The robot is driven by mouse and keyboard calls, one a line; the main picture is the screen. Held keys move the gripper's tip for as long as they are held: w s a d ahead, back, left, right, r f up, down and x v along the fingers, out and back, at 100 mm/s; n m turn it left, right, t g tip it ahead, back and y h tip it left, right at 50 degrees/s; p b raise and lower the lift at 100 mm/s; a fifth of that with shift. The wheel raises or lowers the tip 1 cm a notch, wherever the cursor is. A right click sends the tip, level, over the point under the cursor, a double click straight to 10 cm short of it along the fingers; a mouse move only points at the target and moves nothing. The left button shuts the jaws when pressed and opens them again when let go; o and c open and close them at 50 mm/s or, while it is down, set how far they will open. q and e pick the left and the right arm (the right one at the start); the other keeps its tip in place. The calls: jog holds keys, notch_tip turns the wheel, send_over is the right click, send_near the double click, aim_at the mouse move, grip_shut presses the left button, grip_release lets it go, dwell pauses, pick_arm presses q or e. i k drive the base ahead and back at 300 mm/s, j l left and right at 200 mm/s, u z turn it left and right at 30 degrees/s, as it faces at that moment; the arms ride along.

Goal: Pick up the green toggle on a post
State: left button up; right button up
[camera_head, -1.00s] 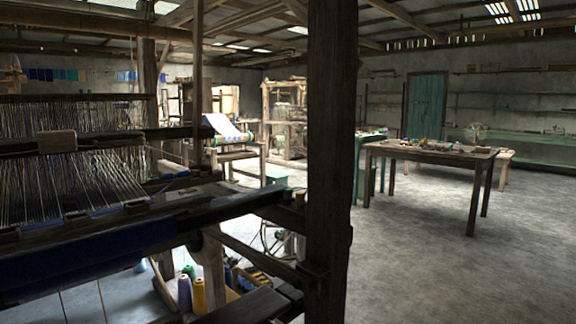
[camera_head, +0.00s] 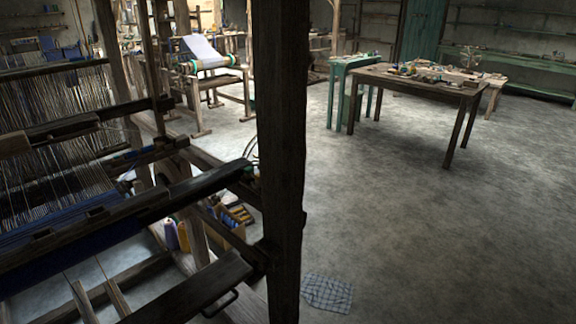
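I cannot make out a green toggle on a post in the head view. A brown wooden table (camera_head: 448,89) stands in the right half with several small coloured items on its top, too small to tell apart. Neither of my grippers is in view.
The wooden handloom (camera_head: 110,212) fills the left side, and its dark upright post (camera_head: 282,150) stands close in front of me. A green table (camera_head: 340,66) stands behind the brown one. A checked cloth (camera_head: 327,293) lies on the floor. The floor at the right is open.

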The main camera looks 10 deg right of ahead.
aim_at(248, 170)
jog(key=i+l+z, duration=0.25)
jog(key=l+z, duration=0.15)
jog(key=i+l+z, duration=1)
jog(key=i+z, duration=0.15)
jog(key=i+u, duration=0.2)
jog(key=i, duration=0.25)
jog(key=i+l+u, duration=0.25)
jog(key=i, duration=0.25)
jog(key=i+l+u, duration=0.2)
jog(key=i, duration=0.25)
jog(key=i+j+u, duration=0.2)
jog(key=u, duration=0.25)
jog(key=i+j+u, duration=0.1)
jog(key=i+u, duration=0.6)
jog(key=u, duration=0.25)
jog(key=i+l+u, duration=0.1)
jog(key=i+u, duration=0.2)
jog(key=u, duration=0.15)
jog(key=i+l+u, duration=0.2)
jog(key=u, duration=0.25)
jog(key=i+l, duration=0.05)
jog(key=i, duration=0.05)
